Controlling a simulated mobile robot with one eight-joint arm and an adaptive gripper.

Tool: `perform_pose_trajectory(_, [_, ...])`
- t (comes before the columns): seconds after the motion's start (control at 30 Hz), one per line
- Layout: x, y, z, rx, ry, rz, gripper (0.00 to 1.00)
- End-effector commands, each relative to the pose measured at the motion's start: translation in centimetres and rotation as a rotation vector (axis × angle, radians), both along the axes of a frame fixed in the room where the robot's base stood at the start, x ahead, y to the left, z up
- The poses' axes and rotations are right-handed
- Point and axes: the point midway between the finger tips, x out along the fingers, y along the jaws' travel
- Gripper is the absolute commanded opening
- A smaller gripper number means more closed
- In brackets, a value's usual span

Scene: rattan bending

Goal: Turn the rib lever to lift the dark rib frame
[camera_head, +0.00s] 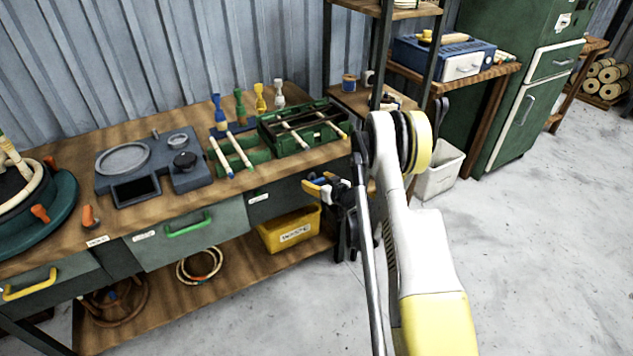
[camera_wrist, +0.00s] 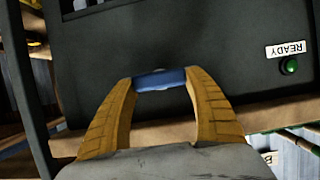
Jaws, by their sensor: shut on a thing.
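My gripper (camera_head: 318,186) is at the front right of the workbench, below its top. In the wrist view its two tan fingers (camera_wrist: 160,82) are shut on a short blue bar (camera_wrist: 160,79), which looks like the grip of the rib lever. The lever's arm and pivot are hidden. A dark panel (camera_wrist: 225,60) lies behind the bar, with an upside-down READY label and a green lamp (camera_wrist: 289,66). The dark rib frame (camera_head: 325,115) appears to be in the green rack on the bench; pale rods lie across there. I cannot tell whether it is raised.
A grey device (camera_head: 122,160) with a round plate stands mid-bench. Several coloured brushes or tools (camera_head: 240,105) stand behind the green rack. A yellow bin (camera_head: 290,230) is on the lower shelf. A white bin (camera_head: 440,170) stands on the floor at right. The front floor is clear.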

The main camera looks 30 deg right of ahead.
Motion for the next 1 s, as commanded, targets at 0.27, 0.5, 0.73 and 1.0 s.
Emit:
perform_pose_trajectory(0.27, [-0.01, -0.22, -0.01, 0.099, 0.003, -0.002, 0.31])
perform_pose_trajectory(0.5, [0.01, -0.43, -0.06, 0.289, 0.009, -0.002, 0.31])
perform_pose_trajectory(0.73, [0.04, -0.58, -0.12, 0.510, 0.017, -0.001, 0.31])
perform_pose_trajectory(1.0, [0.05, -0.73, -0.24, 0.766, 0.024, -0.002, 0.31])
